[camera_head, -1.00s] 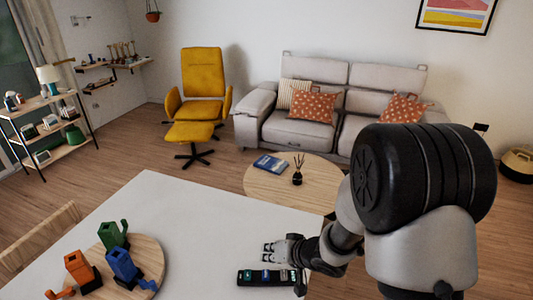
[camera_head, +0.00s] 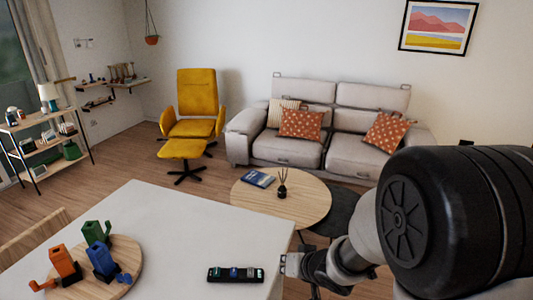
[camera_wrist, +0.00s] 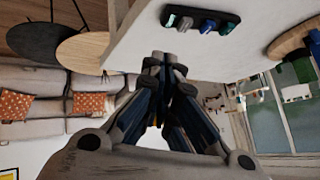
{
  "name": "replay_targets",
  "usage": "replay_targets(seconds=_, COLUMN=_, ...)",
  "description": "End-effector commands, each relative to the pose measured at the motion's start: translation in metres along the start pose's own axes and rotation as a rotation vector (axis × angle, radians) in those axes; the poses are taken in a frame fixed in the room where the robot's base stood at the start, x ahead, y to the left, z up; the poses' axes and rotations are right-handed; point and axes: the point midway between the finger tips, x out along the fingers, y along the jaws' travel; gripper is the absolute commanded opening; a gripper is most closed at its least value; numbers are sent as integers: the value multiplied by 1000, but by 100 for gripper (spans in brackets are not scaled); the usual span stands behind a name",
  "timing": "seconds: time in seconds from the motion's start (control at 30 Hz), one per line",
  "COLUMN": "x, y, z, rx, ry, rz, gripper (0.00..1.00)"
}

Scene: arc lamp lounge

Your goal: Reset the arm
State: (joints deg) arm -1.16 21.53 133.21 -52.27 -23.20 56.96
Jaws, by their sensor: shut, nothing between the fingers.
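My gripper (camera_head: 290,265) is at the right edge of the white table (camera_head: 190,215) in the head view, just right of a black tray (camera_head: 236,281) holding several small coloured pieces. In the wrist view my gripper (camera_wrist: 167,58) has its fingertips together with nothing between them. The black tray also shows in the wrist view (camera_wrist: 196,14), apart from the fingers, on the white tabletop (camera_wrist: 245,50). My arm reaches in from the right of the head view.
A round wooden board (camera_head: 122,252) with orange, blue and green figures stands at the table's left. Beyond the table are a round coffee table (camera_head: 310,195), a grey sofa (camera_head: 290,148) and a yellow chair (camera_head: 197,95). The middle of the white table is clear.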

Motion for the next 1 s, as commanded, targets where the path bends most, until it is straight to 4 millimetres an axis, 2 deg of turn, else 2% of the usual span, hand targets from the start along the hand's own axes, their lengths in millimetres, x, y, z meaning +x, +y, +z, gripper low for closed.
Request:
replay_targets(seconds=0.03, x=-12, y=6, z=-9, rx=-12, ry=20, rz=38, gripper=0)
replay_targets(seconds=0.17, x=-44, y=23, z=-25, rx=-41, ry=48, rz=149, gripper=0)
replay_targets(seconds=0.27, x=-80, y=36, z=-33, rx=-57, ry=62, rz=247, gripper=0)
replay_targets(seconds=0.37, x=-127, y=49, z=-33, rx=-62, ry=56, rz=353, gripper=0)
replay_targets(seconds=0.5, x=-194, y=56, z=-8, rx=-48, ry=-4, rz=456, gripper=0)
replay_targets(seconds=0.6, x=-234, y=50, z=24, rx=-35, ry=-70, rz=476, gripper=0)
replay_targets(seconds=0.7, x=-264, y=37, z=58, rx=-30, ry=-140, rz=454, gripper=0)
replay_targets(seconds=0.83, x=-288, y=18, z=95, rx=-40, ry=-210, rz=398, gripper=0)
replay_targets(seconds=1.0, x=-300, y=4, z=119, rx=-55, ry=-257, rz=349, gripper=0)
